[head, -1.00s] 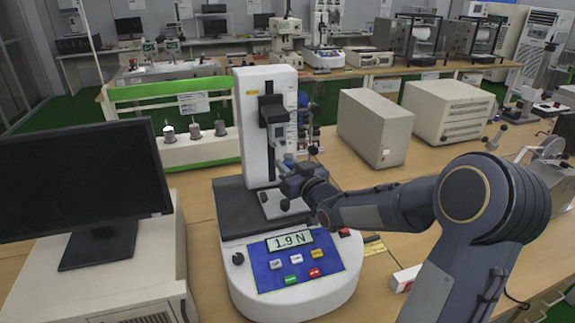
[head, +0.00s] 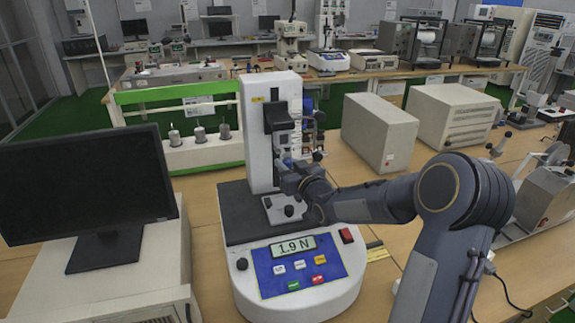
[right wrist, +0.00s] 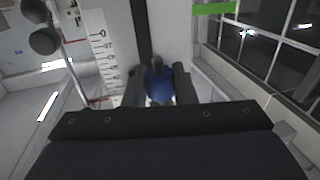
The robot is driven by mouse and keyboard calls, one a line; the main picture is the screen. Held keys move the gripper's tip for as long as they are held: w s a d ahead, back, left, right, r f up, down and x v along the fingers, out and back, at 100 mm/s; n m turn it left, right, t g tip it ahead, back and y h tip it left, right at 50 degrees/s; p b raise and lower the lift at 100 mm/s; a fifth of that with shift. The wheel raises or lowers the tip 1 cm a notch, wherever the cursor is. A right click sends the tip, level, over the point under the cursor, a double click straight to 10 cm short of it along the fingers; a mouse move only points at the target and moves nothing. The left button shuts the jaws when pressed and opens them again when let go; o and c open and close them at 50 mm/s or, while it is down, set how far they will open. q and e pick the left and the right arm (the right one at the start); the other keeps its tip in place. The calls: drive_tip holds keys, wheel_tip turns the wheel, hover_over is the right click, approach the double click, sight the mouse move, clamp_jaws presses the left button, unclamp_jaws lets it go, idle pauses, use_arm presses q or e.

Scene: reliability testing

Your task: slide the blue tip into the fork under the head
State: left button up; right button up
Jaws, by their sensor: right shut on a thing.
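The force tester has a white column (head: 259,140) with a dark head (head: 279,118) on its front. The fork under the head is too small to make out. My right gripper (head: 290,178) is in front of the column, below the head and above the small metal plate (head: 286,209). In the right wrist view the right gripper (right wrist: 160,88) is shut on a blue piece with a dark top (right wrist: 158,84), held between its two fingers. Whether the piece touches the fork cannot be told. My left gripper is out of view.
The tester's base (head: 300,268) has a display reading 1.9 N and several buttons. A monitor (head: 88,185) stands at left. Two beige boxes, one nearer (head: 379,134) and one farther (head: 450,112), stand at right. A white scale (right wrist: 104,50) runs beside the column's slot.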

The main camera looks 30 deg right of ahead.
drive_tip(key=shift+s+b, duration=0.1)
drive_tip(key=shift+b, duration=0.4)
drive_tip(key=shift+w+d, duration=0.1)
drive_tip(key=shift+w, duration=0.25)
idle(0.3)
drive_tip(key=shift+w+d, duration=0.1)
drive_tip(key=shift+w, duration=0.3)
drive_tip(key=shift+w+d+b, duration=0.1)
drive_tip(key=shift+w+b, duration=0.3)
drive_tip(key=shift+w, duration=0.05)
drive_tip(key=shift+w+d, duration=0.1)
drive_tip(key=shift+w, duration=0.25)
drive_tip(key=shift+w, duration=0.4)
idle(0.3)
drive_tip(key=shift+w+d+b, duration=0.2)
drive_tip(key=shift+w+b, duration=0.1)
drive_tip(key=shift+w, duration=0.2)
